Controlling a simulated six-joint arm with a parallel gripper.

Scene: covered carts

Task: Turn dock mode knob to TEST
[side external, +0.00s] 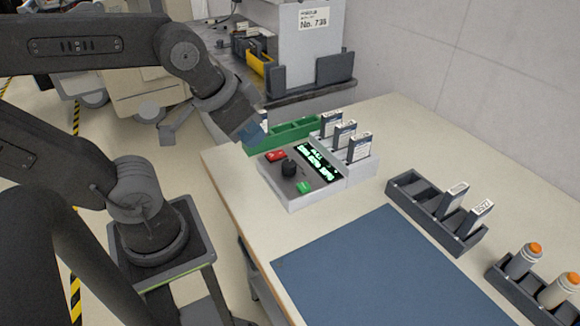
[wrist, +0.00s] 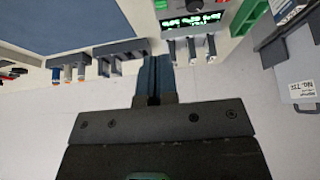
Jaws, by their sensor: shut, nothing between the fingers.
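The dock mode knob (side external: 289,168) is a black dial on a light grey dock box (side external: 293,201). It sits between a red button (side external: 275,156) and a green button (side external: 304,187), beside a dark display (side external: 320,162) with green text. The knob's pointer direction is too small to read. My gripper (side external: 252,133) is above and behind the box in the side view, apart from the knob. Its blue fingers are together and empty, as the wrist view (wrist: 154,78) also shows. In the wrist view the display (wrist: 195,21) is near the top edge.
Several cartridges (side external: 344,134) stand in the dock's slots. A green tray (side external: 292,132) lies behind it. A dark rack (side external: 405,188) with two cartridges, a rack with orange-capped bottles (side external: 525,262) and a blue mat (side external: 385,270) are on the table. A grey machine (side external: 310,50) stands behind.

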